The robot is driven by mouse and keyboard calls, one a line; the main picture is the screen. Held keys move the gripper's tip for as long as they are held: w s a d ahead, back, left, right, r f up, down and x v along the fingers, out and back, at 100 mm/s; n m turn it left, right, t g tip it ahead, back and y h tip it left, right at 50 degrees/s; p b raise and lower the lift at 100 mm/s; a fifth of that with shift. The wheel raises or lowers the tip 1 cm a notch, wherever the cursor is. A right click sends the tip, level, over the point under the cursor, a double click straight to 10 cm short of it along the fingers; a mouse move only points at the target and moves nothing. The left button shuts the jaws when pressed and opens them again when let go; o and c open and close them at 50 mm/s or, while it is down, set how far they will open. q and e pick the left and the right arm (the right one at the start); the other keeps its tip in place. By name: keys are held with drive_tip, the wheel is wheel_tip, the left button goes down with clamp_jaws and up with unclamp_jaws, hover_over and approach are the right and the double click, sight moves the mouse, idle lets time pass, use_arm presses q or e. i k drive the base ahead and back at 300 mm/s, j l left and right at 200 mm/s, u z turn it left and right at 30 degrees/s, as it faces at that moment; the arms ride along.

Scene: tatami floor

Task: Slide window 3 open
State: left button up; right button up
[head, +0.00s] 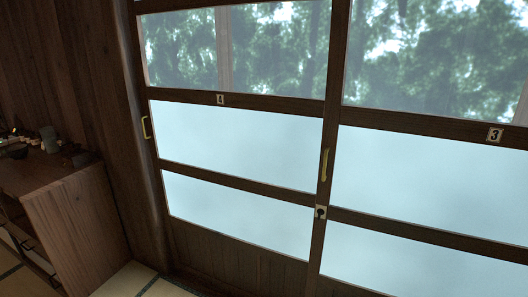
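Window 3 (430,131) is the right sliding panel in the head view, with a dark wooden frame, clear glass above and frosted panes below. Its number plate "3" (495,135) sits on the crossbar at the right. A vertical brass handle (325,165) is on the stile at its left edge, where it meets the neighbouring panel. A small plate with a dark round mark (320,212) is below that handle. The panel's right edge is out of view. Neither of my grippers is in view.
The neighbouring panel (235,181), with plate "4" (220,99), has a brass handle (145,127) at its left edge. A wooden cabinet (80,225) with a dark cup (49,139) and small items stands at the left. Some tatami floor (125,280) shows at the bottom.

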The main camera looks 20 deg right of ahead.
sight(414, 204)
drive_tip(key=z, duration=2.2)
